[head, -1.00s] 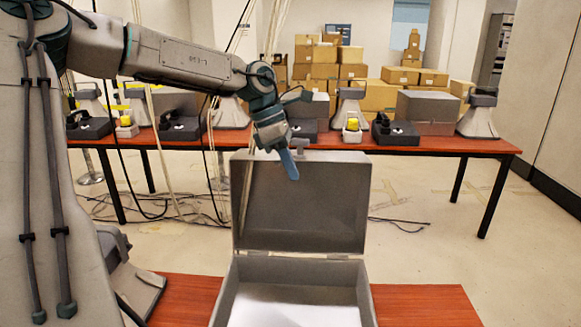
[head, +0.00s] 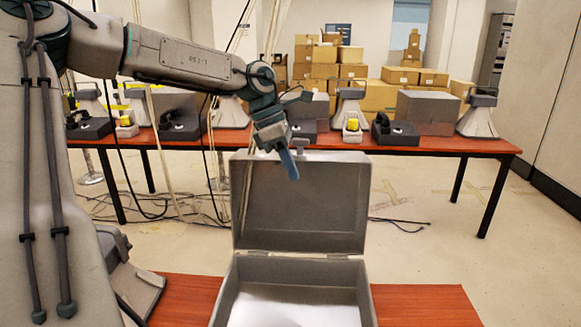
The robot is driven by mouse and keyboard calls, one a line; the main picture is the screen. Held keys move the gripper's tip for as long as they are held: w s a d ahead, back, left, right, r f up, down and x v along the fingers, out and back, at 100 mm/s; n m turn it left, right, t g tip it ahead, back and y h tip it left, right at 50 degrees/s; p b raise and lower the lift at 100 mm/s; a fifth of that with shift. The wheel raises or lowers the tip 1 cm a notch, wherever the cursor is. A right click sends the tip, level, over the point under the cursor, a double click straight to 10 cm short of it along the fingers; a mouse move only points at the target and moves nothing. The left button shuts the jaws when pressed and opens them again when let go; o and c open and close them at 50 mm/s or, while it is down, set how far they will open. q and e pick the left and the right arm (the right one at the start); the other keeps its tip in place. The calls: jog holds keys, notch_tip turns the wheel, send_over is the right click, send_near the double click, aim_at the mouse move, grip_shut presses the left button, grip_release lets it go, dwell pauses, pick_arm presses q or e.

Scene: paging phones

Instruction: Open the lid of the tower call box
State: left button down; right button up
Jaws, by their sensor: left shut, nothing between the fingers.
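A grey box (head: 294,268) stands on the near red-brown table, cut off by the bottom edge of the head view. Its lid (head: 303,205) stands upright at the back, hinged along the rear rim, with the inside facing me. The white bottom inside the box shows. My right gripper is not in view.
The near table (head: 425,305) is bare to the right of the box. A grey device (head: 130,275) stands at its left. Behind, a long table (head: 450,146) holds several phones and grey boxes. Cardboard boxes (head: 330,70) are stacked beyond. Cables hang at the left.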

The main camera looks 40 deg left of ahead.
pick_arm(q)
jog(key=c, duration=1.5)
grip_release()
